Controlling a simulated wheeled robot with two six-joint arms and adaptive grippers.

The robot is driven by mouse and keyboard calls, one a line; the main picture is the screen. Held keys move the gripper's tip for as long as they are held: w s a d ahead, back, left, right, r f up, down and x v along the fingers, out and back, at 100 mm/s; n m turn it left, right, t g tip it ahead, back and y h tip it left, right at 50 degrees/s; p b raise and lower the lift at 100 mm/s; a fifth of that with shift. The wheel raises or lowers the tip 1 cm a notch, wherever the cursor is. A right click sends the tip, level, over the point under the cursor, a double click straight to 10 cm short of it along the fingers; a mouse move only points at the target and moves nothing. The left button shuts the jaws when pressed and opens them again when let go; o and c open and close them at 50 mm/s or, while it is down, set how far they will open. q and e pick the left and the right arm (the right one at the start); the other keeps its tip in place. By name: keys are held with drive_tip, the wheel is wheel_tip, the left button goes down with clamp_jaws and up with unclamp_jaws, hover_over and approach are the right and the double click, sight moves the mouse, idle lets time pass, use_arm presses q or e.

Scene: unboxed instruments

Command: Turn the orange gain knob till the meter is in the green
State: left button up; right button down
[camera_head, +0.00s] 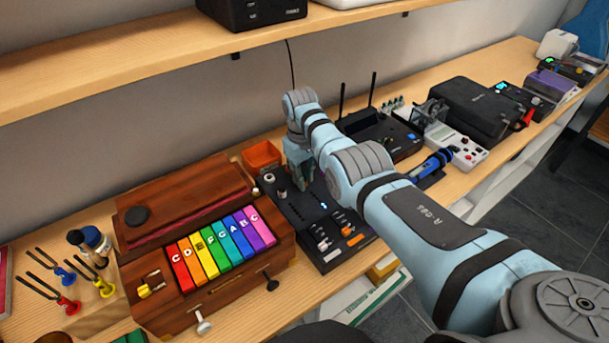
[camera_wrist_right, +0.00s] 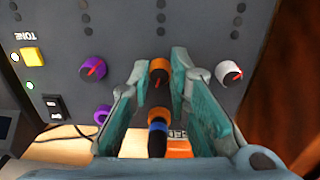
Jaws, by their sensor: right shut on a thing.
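The orange gain knob (camera_wrist_right: 159,70), with a red pointer, sits between the teal fingers of my right gripper (camera_wrist_right: 162,84) in the right wrist view. The gripper is shut on the knob. In the head view my right gripper (camera_head: 303,182) reaches down onto the back of a black control box (camera_head: 305,217) and hides the knob. Columns of dark dots (camera_wrist_right: 160,20) run on the panel above the knobs in the wrist view; I cannot tell which is the meter or its reading. A small cyan light (camera_head: 323,206) shows on the box. My left gripper is not in view.
A purple knob (camera_wrist_right: 93,68) and a white knob (camera_wrist_right: 228,73) flank the fingers. A plugged cable (camera_wrist_right: 157,136) stands just below the knob. A wooden instrument with coloured keys (camera_head: 210,250) is left of the box. An orange bin (camera_head: 261,155) stands behind; a router (camera_head: 380,130) is to the right.

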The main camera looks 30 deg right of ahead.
drive_tip(key=m, duration=0.2)
drive_tip(key=shift+m, duration=0.3)
drive_tip(key=shift+w+m+b, duration=0.1)
drive_tip(key=shift+m+b, duration=0.45)
drive_tip(key=shift+m, duration=1.55)
drive_tip(key=c, duration=1.5)
unclamp_jaws()
drive_tip(key=shift+w, duration=0.15)
